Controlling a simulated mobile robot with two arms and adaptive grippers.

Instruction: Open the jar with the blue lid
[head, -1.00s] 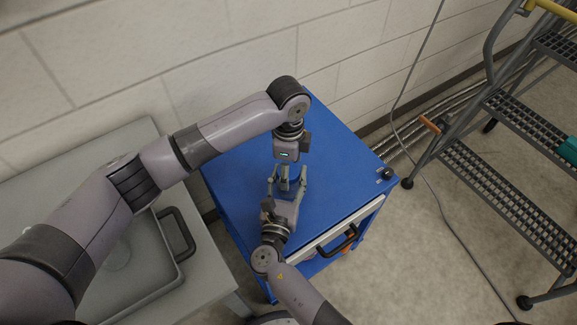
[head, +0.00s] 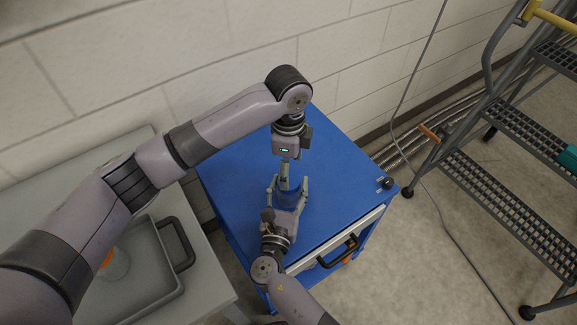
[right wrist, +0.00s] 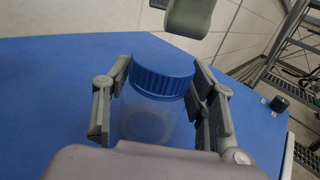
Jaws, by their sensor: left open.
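The clear jar (right wrist: 148,122) stands upright on the blue cart top, with its ribbed blue lid (right wrist: 163,72) on it. In the head view the lid (head: 287,198) is partly hidden by the grippers. My right gripper (head: 288,193) has a finger on each side of the jar, and these look pressed against it; they also show in the right wrist view (right wrist: 160,100). My left gripper (head: 285,180) points down above the jar, open and empty. One of its fingertips (right wrist: 190,15) shows in the right wrist view, apart from the lid.
The blue cart top (head: 335,170) is mostly clear around the jar, with a small black knob (head: 388,183) at its right corner. A grey table with a tray (head: 185,262) stands at the left. A step ladder (head: 490,195) stands at the right, and a wall is behind.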

